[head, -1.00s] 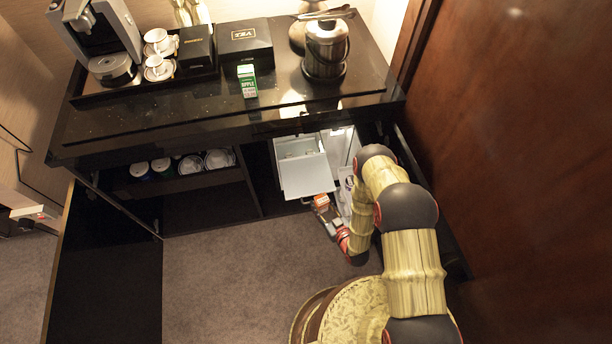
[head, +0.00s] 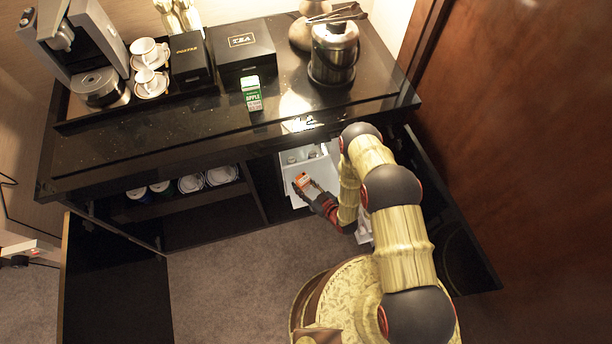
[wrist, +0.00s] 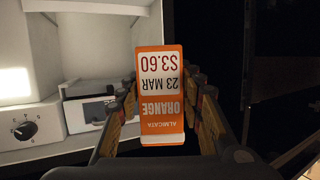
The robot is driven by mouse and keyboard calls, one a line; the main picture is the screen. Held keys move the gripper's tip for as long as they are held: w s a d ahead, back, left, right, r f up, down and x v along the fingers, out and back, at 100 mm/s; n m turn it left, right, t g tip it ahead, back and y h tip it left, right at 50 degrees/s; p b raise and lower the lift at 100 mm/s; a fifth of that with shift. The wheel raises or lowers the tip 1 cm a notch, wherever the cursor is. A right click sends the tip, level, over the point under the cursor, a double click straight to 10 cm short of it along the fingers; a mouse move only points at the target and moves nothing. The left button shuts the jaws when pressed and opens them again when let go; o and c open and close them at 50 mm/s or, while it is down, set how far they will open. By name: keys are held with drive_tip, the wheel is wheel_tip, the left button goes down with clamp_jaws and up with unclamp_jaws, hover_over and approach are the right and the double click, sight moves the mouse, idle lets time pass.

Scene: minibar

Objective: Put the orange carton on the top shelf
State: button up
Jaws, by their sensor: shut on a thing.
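The orange carton (wrist: 162,98) is held between the two fingers of my gripper (wrist: 165,110) in the wrist view, its printed label upside down there. In the head view my gripper (head: 308,190) holds the small orange carton (head: 303,180) in front of the open minibar fridge (head: 300,160). The white fridge interior shows at the left of the wrist view, with a dial (wrist: 25,131) and a small compartment (wrist: 90,105). The carton appears just outside or at the fridge opening. My arm hides part of the fridge in the head view.
A green apple carton (head: 252,94) stands on the black counter (head: 180,125), near the tea box (head: 243,52), the ice bucket (head: 333,52) and a coffee machine (head: 75,45). Open cabinet doors stand at both sides. A shelf to the left holds several cans and dishes.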

drive_tip(key=w+f+b, duration=0.1)
drive_tip(key=w+f, duration=0.1)
drive_tip(key=w, duration=0.1)
drive_tip(key=w+f+b, duration=0.1)
drive_tip(key=w+f, duration=0.2)
drive_tip(key=w+d+f+b, duration=0.1)
drive_tip(key=w+f, duration=0.2)
drive_tip(key=w, duration=0.1)
drive_tip(key=shift+w, duration=0.1)
drive_tip(key=shift+w+d+f+b, duration=0.15)
drive_tip(key=shift+f+b, duration=0.7)
drive_tip(key=shift+f, duration=0.9)
drive_tip(key=shift+f, duration=0.15)
drive_tip(key=o, duration=1.3)
